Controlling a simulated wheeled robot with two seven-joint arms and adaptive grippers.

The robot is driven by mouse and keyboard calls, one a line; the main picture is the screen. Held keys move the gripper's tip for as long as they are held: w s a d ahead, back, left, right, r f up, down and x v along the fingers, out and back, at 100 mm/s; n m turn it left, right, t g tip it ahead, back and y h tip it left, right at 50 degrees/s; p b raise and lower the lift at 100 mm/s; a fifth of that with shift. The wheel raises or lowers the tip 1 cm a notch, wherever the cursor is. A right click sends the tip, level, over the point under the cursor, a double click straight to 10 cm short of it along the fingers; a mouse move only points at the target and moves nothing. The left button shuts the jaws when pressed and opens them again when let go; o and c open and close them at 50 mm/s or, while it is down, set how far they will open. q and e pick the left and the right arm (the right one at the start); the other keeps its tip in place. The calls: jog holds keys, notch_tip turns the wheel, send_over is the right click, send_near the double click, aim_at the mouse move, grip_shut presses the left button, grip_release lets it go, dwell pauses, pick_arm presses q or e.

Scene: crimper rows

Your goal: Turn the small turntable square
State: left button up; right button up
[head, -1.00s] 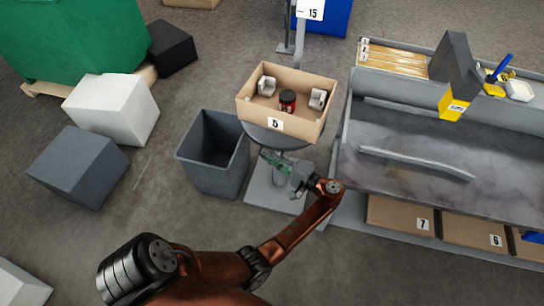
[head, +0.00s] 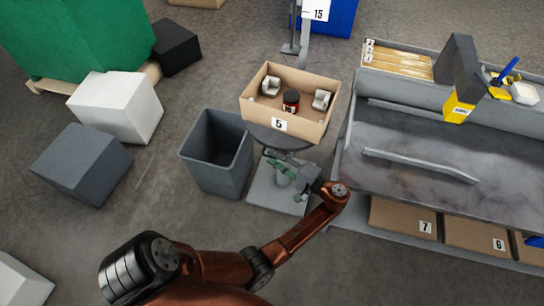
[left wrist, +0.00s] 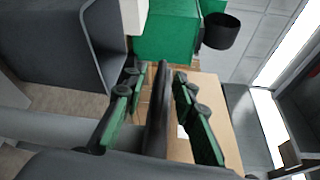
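The small turntable is a round dark grey disc (head: 282,138) on a post over a square base plate (head: 262,194). An open cardboard box (head: 300,129) sits on it, looking turned at an angle to the bench. The box holds a red and black can (head: 291,101) and two light grey pieces (head: 271,86). My left gripper (head: 279,163) is at the disc's near edge. In the left wrist view its green-padded fingers (left wrist: 159,105) are apart, one on each side of the dark disc rim (left wrist: 158,120), with gaps visible. My right gripper is out of view.
A grey bin (head: 205,165) stands close left of the turntable. A workbench (head: 420,145) is close on the right, with numbered boxes (head: 402,217) beneath. White (head: 118,105) and grey (head: 82,162) blocks lie farther left, with bare floor between them and the bin.

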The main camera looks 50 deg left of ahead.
pick_arm(q)
jog(key=v, duration=0.6)
jog(key=shift+d, duration=0.2)
jog(key=shift+s, duration=0.1)
